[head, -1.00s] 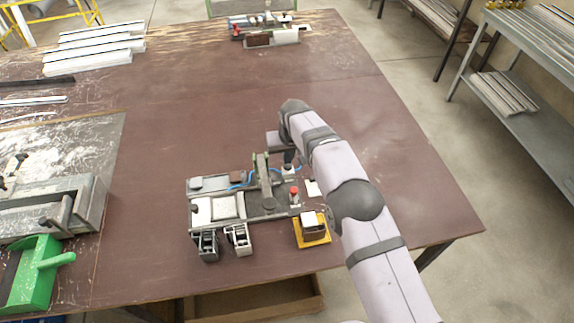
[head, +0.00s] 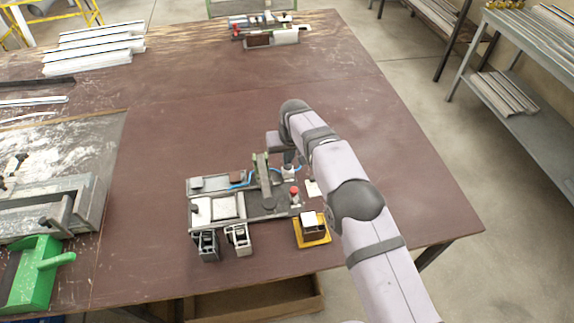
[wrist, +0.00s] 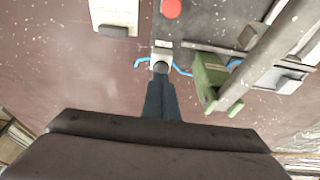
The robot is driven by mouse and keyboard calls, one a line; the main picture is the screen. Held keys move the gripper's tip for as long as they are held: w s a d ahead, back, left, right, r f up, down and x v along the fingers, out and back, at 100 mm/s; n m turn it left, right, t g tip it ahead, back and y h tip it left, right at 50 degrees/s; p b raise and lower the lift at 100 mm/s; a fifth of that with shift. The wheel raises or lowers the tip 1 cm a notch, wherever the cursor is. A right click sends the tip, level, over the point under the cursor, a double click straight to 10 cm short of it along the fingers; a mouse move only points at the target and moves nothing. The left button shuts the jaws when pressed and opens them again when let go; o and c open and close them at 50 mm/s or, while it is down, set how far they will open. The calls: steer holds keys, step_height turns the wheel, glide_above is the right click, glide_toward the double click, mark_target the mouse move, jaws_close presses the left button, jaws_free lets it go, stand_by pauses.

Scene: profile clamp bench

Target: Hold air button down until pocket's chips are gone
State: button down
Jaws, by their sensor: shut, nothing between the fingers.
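A small pale block with a dark round top and a blue hose, which looks like the air button (wrist: 161,51), is at the centre of the wrist view. It also shows beside the clamp fixture (head: 268,214) in the head view (head: 288,171). My gripper (wrist: 161,70) is shut and empty, its fingertips pointing at the dark top. They overlap it in the picture; I cannot tell how far it is pressed. My arm partly hides this spot in the head view. The pocket and any chips in it are too small to make out.
A red knob (head: 294,191) and a white plate (head: 311,188) sit close to the button. A yellow tray (head: 325,238) with a block stands in front. A green clamp part (wrist: 208,80) is right of my fingers. The brown table (head: 400,190) is clear to the right.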

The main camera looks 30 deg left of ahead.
mark_target(288, 166)
steer(key=shift+f, duration=0.25)
steer(key=shift+f+b, duration=0.35)
steer(key=shift+b, duration=0.05)
steer(key=shift+d+f, duration=0.1)
steer(key=shift+f, duration=0.25)
stand_by(1.5)
steer(key=shift+r+p, duration=1.45)
steer(key=shift+r, duration=1.65)
